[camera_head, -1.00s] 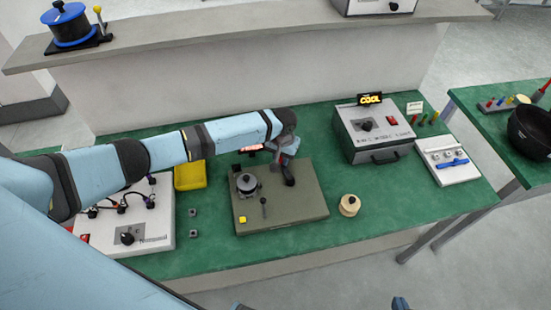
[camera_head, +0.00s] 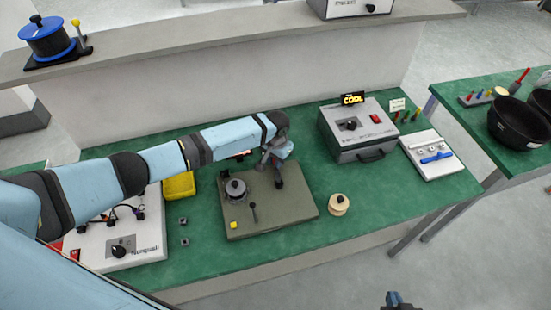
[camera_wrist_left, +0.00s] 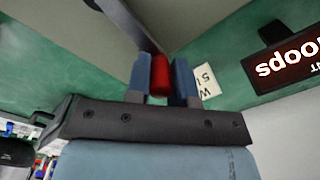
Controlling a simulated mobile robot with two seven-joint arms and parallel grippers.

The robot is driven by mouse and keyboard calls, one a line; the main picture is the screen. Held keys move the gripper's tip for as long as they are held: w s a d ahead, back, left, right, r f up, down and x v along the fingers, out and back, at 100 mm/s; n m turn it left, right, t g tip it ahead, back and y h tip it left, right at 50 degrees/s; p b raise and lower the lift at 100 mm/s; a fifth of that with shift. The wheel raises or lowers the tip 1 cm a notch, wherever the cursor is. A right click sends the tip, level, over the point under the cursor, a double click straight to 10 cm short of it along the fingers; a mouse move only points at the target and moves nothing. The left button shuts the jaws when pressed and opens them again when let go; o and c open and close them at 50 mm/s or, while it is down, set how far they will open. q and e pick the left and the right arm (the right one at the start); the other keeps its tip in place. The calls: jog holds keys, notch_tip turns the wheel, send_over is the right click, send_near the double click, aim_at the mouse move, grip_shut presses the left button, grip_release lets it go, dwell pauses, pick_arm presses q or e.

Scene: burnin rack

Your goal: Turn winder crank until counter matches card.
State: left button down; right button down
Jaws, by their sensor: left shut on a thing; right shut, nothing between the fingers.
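The winder (camera_head: 270,209) is a flat olive-grey box on the green bench, with a grey spool (camera_head: 236,191), a small lever and a yellow button on top. My left gripper (camera_head: 277,172) is over its back right part. In the left wrist view the fingers (camera_wrist_left: 160,78) are shut on a red crank knob (camera_wrist_left: 160,75), with a dark crank arm behind it. A white card (camera_wrist_left: 206,82) is partly hidden by a finger. My right gripper (camera_head: 397,301) is shut and empty at the bottom edge.
A wooden bobbin (camera_head: 338,204) stands right of the winder. A yellow tray (camera_head: 179,186) and a white panel (camera_head: 118,243) are to its left. A grey box with a "COOL" sign (camera_head: 357,130) stands at the back right. A raised shelf runs behind.

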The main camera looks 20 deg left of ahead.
pick_arm(q)
jog(key=c, duration=1)
grip_release()
jog(key=shift+r, duration=0.1)
notch_tip(320, 180, up, 14)
jog(key=shift+f+b, duration=0.15)
jog(key=shift+b, duration=0.35)
